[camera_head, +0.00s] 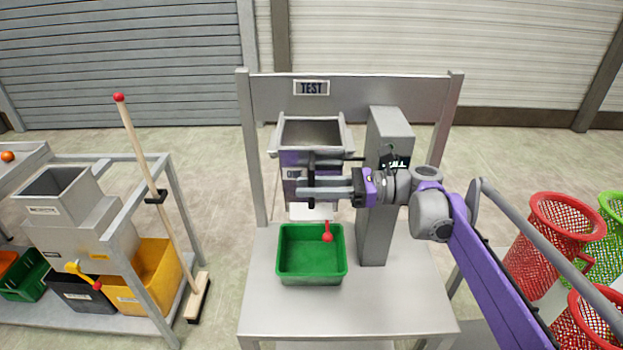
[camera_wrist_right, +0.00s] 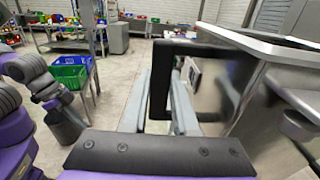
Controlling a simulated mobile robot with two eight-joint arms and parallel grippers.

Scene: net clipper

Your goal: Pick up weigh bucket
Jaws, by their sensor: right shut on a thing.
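The weigh bucket (camera_head: 311,132) is a grey metal hopper with an open top, mounted on the test stand left of the grey column. In the right wrist view its shiny metal wall (camera_wrist_right: 222,85) fills the right side. My right gripper (camera_head: 304,187) is in front of the bucket, its arm coming in from the right. It is shut on the bucket's black handle (camera_wrist_right: 160,75), which shows between the fingers in the wrist view. The arm and fingers hide part of the bucket's front. I cannot tell whether the bucket is lifted. My left gripper is not in view.
A green tray (camera_head: 312,281) with a red-ended lever (camera_head: 328,233) stands below the bucket on the metal table (camera_head: 390,315). The grey column (camera_head: 378,240) stands close on the right. Red mesh baskets (camera_head: 553,240) are at the right, a bin rack (camera_head: 168,185) at the left.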

